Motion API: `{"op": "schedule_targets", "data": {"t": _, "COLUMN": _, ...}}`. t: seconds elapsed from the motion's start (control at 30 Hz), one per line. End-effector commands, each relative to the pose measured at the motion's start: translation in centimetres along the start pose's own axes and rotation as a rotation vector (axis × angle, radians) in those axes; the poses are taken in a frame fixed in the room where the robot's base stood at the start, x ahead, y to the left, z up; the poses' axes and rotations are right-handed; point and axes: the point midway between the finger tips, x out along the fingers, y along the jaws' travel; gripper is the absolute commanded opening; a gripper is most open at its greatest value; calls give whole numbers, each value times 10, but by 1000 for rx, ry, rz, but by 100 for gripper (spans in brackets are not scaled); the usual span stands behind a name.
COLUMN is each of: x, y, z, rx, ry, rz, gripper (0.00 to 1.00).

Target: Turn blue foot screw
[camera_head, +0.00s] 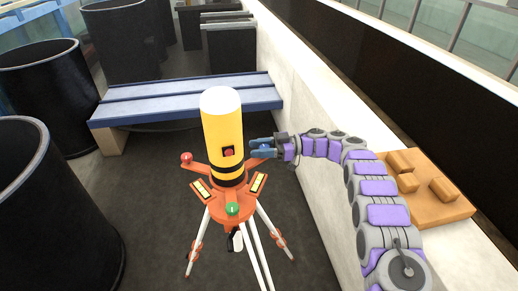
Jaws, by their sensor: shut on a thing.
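A yellow cylindrical instrument (222,128) with a white top and black bands stands upright on an orange tripod head (231,204). A red foot screw (186,158) sits on the left arm of the head and a green foot screw (232,209) at the front. The blue foot screw (264,147) is at the right rear, mostly covered by my gripper. My gripper (262,148) reaches in from the right and is shut on the blue foot screw. Its fingertips are close to the yellow cylinder's right side.
White tripod legs (257,250) spread on the dark floor. A blue bench (180,98) stands behind, black bins (50,90) at left. A pale wall ledge (320,205) runs along the right, holding an orange-brown tray (440,213) with blocks. Floor left of the tripod is clear.

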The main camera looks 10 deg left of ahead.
Motion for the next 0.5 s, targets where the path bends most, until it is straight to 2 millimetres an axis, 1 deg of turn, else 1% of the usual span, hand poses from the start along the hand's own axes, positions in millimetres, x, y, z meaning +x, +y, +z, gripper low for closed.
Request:
{"op": "schedule_targets", "data": {"t": 0.03, "x": -1, "y": 1, "z": -2, "rx": -4, "ry": 2, "rz": 6, "gripper": 11}}
{"op": "schedule_targets", "data": {"t": 0.07, "x": -1, "y": 1, "z": -2, "rx": -4, "ry": 2, "rz": 5, "gripper": 44}}
{"op": "schedule_targets", "data": {"t": 0.1, "x": -1, "y": 1, "z": -2, "rx": -4, "ry": 2, "rz": 5, "gripper": 48}}
{"op": "schedule_targets", "data": {"t": 0.23, "x": -1, "y": 0, "z": -2, "rx": -3, "ry": 1, "rz": 4, "gripper": 61}}
{"op": "schedule_targets", "data": {"t": 0.27, "x": -1, "y": 0, "z": -2, "rx": -3, "ry": 1, "rz": 4, "gripper": 63}}
{"op": "schedule_targets", "data": {"t": 0.5, "x": -1, "y": 0, "z": -2, "rx": -2, "ry": 1, "rz": 2, "gripper": 63}}
